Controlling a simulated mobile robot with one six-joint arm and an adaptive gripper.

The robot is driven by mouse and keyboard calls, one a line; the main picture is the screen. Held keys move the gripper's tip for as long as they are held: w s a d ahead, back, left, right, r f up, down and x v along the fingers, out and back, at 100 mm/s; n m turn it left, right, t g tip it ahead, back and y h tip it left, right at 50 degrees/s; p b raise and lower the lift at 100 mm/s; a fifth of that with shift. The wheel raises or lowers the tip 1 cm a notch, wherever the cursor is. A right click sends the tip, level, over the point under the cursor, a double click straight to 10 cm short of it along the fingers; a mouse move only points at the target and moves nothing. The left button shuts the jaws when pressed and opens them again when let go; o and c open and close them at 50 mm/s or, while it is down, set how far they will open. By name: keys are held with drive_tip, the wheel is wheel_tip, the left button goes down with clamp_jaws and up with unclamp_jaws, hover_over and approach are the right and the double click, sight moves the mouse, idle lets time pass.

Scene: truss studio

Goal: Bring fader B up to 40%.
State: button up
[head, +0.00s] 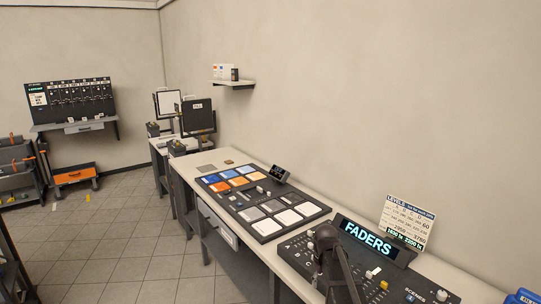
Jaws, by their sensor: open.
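The fader desk (297,247) stands on the long bench at lower right, under a lit display reading FADERS (367,240). Small pale caps and a yellow cap (383,285) show on its dark face. The letters are too small to read, so I cannot tell which cap is fader B or its level. My dark arm (336,262) rises in front of the desk and hides part of its middle. The desk's near part is cut off by the lower picture edge. I cannot make out my gripper in this view.
A LEVELS card (408,222) stands behind the desk. A blue object (523,297) is at lower right. The tiled floor (110,235) left of the bench is clear.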

drive_tip(key=s+f+m+b, duration=0.2)
drive_tip(key=s+f, duration=0.1)
drive_tip(key=s, duration=0.6)
drive_tip(key=s+f+m+b, duration=0.2)
drive_tip(key=s+f+b, duration=0.1)
drive_tip(key=s, duration=0.6)
